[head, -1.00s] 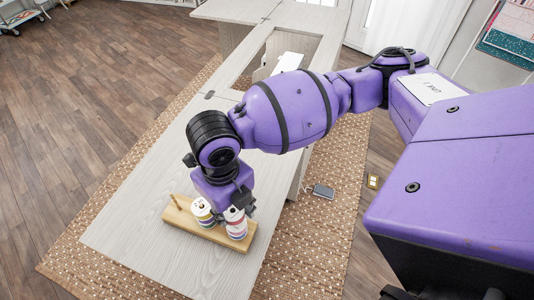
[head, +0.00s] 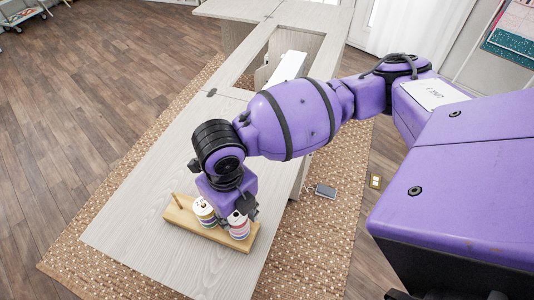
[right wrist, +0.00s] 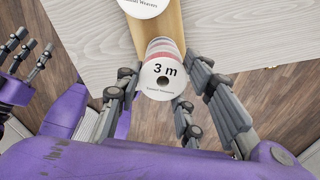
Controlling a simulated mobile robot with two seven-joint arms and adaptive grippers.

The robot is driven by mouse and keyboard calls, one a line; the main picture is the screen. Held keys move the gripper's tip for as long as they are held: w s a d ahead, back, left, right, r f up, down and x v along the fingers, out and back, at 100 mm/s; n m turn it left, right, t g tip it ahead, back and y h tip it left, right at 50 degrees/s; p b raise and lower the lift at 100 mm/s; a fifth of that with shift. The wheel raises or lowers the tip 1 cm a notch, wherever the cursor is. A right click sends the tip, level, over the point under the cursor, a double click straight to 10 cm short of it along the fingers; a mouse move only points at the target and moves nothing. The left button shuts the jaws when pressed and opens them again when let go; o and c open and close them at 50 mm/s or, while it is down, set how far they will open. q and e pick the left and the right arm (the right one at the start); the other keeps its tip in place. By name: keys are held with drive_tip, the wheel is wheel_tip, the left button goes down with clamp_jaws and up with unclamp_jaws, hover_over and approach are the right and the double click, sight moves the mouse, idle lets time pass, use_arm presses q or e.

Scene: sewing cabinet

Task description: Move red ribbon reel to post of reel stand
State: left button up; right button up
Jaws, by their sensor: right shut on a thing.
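The reel stand (head: 183,219) is a light wooden bar on the cabinet top, with a short bare post (head: 177,202) at its left end. My right gripper (right wrist: 152,105) is shut on the red ribbon reel (right wrist: 161,77), which has a white face marked "3 m" and a red edge. In the head view this reel (head: 239,218) is at the stand's right end, above other coloured bands; whether it touches them is unclear. Another reel (head: 203,208) stands mid-stand, partly behind my wrist; its white top also shows in the right wrist view (right wrist: 142,6). My left gripper (right wrist: 22,58) has its fingers apart, empty.
The pale cabinet top (head: 140,218) is clear in front and left of the stand, and its edge runs close to the stand's right end. An opening with a white panel (head: 287,66) lies farther back. A small grey object (head: 325,191) lies on the rug.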

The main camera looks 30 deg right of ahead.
use_arm(q)
drive_tip(key=shift+s+a+f, duration=0.1)
drive_tip(key=shift+s+f, duration=0.1)
drive_tip(key=shift+s, duration=0.15)
use_arm(e)
drive_tip(key=shift+f, duration=0.25)
drive_tip(key=o, duration=1.1)
use_arm(q)
drive_tip(key=shift+w+r, duration=0.1)
drive_tip(key=shift+r, duration=0.05)
use_arm(e)
drive_tip(key=shift+r, duration=0.1)
use_arm(q)
drive_tip(key=shift+w, duration=0.1)
use_arm(e)
wheel_tip(320, 180, up, 12)
